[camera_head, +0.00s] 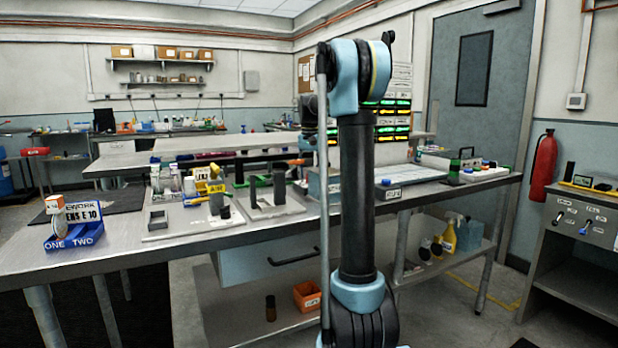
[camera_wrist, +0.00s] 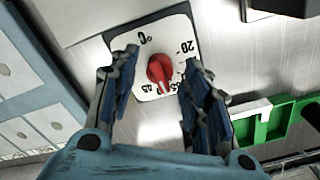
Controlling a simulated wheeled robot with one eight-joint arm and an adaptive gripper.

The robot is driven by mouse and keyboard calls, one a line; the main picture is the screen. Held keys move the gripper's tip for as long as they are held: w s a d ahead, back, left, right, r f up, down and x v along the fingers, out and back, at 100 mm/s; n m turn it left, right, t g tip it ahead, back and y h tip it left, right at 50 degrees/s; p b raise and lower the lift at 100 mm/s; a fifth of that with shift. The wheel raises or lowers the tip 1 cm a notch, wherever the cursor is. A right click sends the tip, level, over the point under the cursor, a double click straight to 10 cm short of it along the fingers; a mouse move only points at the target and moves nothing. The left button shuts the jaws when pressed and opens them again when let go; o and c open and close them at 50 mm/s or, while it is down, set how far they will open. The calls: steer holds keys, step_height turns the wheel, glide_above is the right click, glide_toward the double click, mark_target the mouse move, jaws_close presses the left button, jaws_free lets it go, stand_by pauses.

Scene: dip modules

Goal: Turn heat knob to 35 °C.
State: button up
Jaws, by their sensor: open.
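The red heat knob (camera_wrist: 160,68) sits on a white dial plate (camera_wrist: 166,30) in the wrist view. The dial's print appears upside down, with a °C mark at the upper left, 20 at the upper right and smaller numbers along the lower edge. The knob's exact setting is too small to read surely. My gripper (camera_wrist: 161,62) is open, one blue-padded finger on each side of the knob. I cannot tell whether either finger touches it. In the head view my own arm stands in front, and neither knob nor fingertips can be made out.
A green bracket (camera_wrist: 266,118) lies right of the fingers in the wrist view, and a blue-grey panel (camera_wrist: 38,62) is on the left. In the head view, the steel bench (camera_head: 110,254) carries a blue sign stand (camera_head: 75,238) and several holders and bottles.

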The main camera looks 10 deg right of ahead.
steer(key=shift+f, duration=0.35)
steer(key=shift+c, duration=0.6)
jaws_close()
stand_by(0.5)
steer(key=shift+o, duration=0.6)
jaws_free()
step_height(320, 180, up, 12)
